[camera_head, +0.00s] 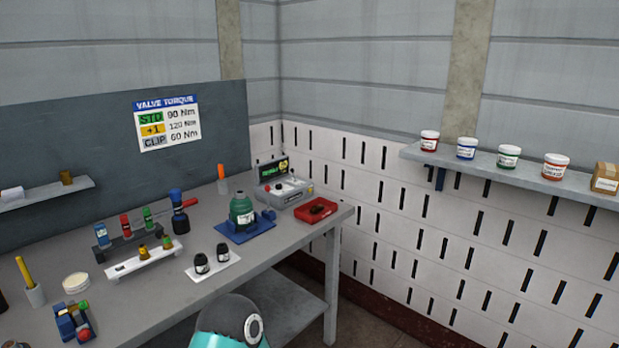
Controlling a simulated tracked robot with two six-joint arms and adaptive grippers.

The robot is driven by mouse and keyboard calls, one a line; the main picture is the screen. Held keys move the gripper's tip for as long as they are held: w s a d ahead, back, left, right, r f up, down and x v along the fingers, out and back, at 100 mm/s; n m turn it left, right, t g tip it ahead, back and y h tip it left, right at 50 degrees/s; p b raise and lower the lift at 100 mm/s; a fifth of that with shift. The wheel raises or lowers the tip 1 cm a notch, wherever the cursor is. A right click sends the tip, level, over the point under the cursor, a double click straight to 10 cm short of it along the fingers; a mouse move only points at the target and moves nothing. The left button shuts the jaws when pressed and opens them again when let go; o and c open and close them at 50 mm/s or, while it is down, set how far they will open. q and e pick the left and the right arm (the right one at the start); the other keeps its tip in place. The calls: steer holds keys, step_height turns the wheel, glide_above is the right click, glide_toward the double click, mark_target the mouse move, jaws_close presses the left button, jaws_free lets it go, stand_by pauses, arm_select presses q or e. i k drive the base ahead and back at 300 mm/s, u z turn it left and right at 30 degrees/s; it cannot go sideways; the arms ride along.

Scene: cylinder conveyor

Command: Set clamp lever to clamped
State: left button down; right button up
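A green cylinder-like body with a dark top (241,208) stands upright in a blue fixture (232,236) on the workbench. A small blue part (267,215) sticks up at the fixture's right side. I cannot tell whether this is the clamp lever or how it is set. A second blue device with a red knob (72,322) sits at the bench's lower left; its details are too small to read. A rounded grey and teal part of my own arm shows at the bottom middle, below the bench's front edge. Neither gripper's fingers are in view.
On the grey workbench (190,292) are a control box with a green screen (286,190), a red tray (317,210), a white plate with two dark pots (222,268), and a rack of small bottles. A wall shelf (480,170) at right holds tubs.

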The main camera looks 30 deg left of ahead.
mark_target(267, 188)
steer(key=u, duration=0.15)
steer(key=i, duration=1.1)
steer(key=u, duration=0.8)
